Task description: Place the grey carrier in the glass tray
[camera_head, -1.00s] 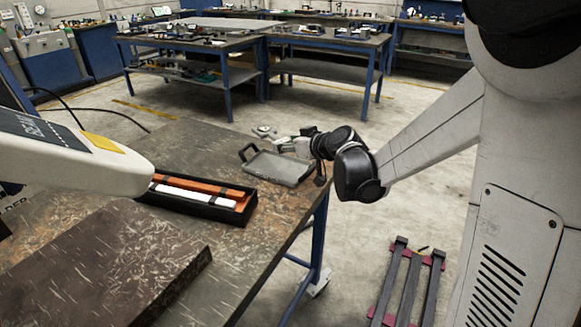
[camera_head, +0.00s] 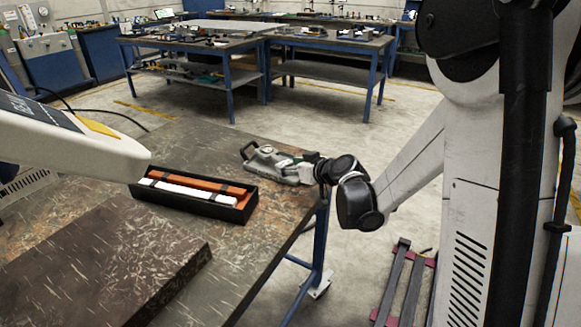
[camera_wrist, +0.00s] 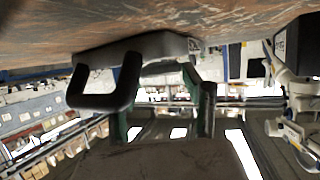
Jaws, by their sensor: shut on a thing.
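A shallow grey tray with upright black handles lies on the near worktable, and I take it for the glass tray. In the head view my gripper (camera_head: 275,165) now covers most of it, and one black handle (camera_head: 247,150) shows at its far left. In the wrist view, which is upside down, that tray's grey edge (camera_wrist: 160,45) lies beyond the fingers, with a black handle left of them. My gripper (camera_wrist: 163,95) shows its greenish fingers apart, shut on the grey carrier. The carrier itself is not clearly made out in either view.
A black box (camera_head: 194,206) with orange and white bars stands left of my gripper. A dark raised slab (camera_head: 100,265) fills the table's near left. The table's right edge is close to my gripper.

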